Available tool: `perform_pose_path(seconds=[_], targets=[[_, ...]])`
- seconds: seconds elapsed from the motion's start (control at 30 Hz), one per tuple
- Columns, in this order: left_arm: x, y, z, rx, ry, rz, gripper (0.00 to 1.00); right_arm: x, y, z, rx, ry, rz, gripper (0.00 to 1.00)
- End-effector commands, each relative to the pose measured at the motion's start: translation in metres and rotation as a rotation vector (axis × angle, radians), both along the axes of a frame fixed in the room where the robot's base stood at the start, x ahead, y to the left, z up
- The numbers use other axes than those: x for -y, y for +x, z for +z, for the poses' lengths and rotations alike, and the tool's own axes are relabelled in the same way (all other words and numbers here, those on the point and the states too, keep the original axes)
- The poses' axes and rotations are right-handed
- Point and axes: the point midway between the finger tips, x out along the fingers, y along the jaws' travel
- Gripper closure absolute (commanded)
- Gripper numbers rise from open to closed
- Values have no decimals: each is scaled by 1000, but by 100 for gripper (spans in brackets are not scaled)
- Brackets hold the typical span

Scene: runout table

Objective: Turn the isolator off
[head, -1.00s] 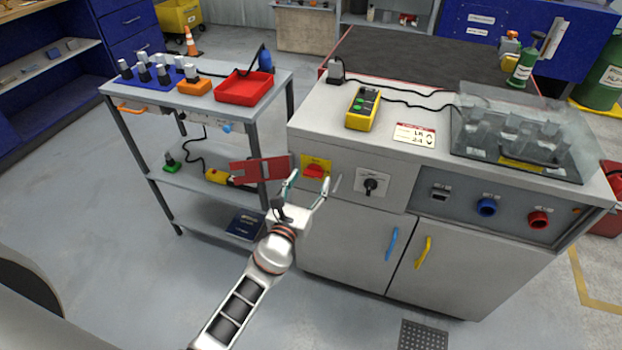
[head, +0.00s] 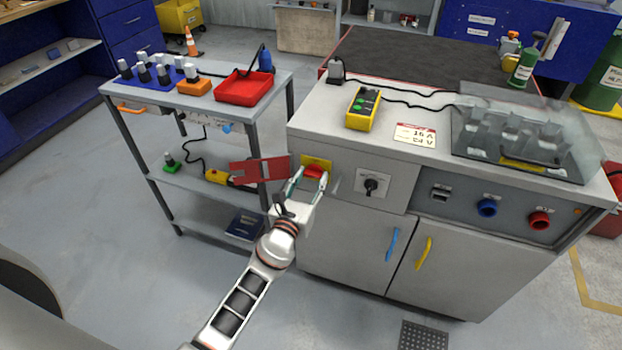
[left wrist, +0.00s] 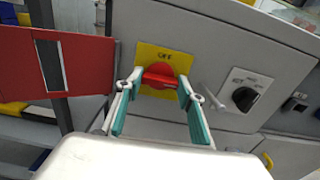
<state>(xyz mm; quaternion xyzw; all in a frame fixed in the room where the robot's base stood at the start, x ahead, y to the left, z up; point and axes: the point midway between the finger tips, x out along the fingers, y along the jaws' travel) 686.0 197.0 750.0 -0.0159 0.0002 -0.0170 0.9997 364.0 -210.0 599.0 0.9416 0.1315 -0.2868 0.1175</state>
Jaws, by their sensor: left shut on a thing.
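The isolator is a red rotary handle (head: 315,172) on a yellow plate (head: 317,160) at the upper left of the grey cabinet front. In the left wrist view the handle (left wrist: 161,75) lies roughly crosswise below the printed word OFF on the plate (left wrist: 147,52). My left gripper (head: 310,177) has its fingers on either side of the handle and is shut on it. The left wrist view shows the teal-padded fingers (left wrist: 159,82) at the handle's two ends. My right gripper is not in view.
A red flat panel with a slot (head: 260,169) sticks out just left of the isolator. A black selector knob (head: 371,186) is to its right. A trolley (head: 170,190) stands at the left. A yellow pendant box (head: 363,108) lies on the cabinet top.

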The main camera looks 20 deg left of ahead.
Motion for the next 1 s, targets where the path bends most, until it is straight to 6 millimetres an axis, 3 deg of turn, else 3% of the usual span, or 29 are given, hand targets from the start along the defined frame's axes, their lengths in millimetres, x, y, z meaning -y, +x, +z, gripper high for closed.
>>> perform_pose_path(seconds=[0.27,1.0], targets=[[0,0,-3,-8,-160,0,83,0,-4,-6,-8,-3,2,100],[0,-1,-4,-33,-859,2,83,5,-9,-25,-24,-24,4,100]])
